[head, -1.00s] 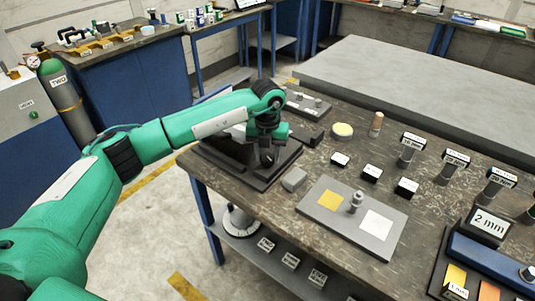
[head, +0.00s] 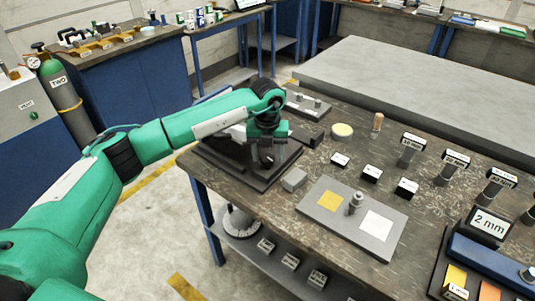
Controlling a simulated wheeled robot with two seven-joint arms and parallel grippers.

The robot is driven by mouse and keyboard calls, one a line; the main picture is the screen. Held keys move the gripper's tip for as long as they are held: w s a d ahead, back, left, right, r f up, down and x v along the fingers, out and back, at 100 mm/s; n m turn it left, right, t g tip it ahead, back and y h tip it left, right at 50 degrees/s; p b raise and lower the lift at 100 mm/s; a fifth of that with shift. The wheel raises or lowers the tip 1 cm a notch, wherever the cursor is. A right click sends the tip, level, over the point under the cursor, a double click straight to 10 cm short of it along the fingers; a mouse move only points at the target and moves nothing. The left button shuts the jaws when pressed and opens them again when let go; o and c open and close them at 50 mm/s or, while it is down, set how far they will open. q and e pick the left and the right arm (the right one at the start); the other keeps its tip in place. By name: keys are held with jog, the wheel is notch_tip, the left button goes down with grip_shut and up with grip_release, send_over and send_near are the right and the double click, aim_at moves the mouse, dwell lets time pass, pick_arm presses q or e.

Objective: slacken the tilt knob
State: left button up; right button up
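My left arm comes in from the left, and its gripper (head: 266,156) points down over a dark base plate (head: 262,179) at the table's left end. The microscope arm's parts on that plate are mostly hidden behind my arm and wrist. I cannot make out the tilt knob; it is hidden or too small to tell. The gripper's fingers are small and dark against the dark plate, so I cannot tell whether they are open or shut, or whether they touch anything. My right gripper is not in view.
Labelled black blocks (head: 371,174) and labelled cylinders (head: 407,154) stand further right. A green gas cylinder (head: 62,95) stands at the left.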

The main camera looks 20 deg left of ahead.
aim_at(268, 157)
pick_arm(q)
jog(key=shift+o, duration=0.2)
jog(key=shift+r, duration=0.3)
notch_tip(268, 157, up, 13)
jog(key=b, duration=0.1)
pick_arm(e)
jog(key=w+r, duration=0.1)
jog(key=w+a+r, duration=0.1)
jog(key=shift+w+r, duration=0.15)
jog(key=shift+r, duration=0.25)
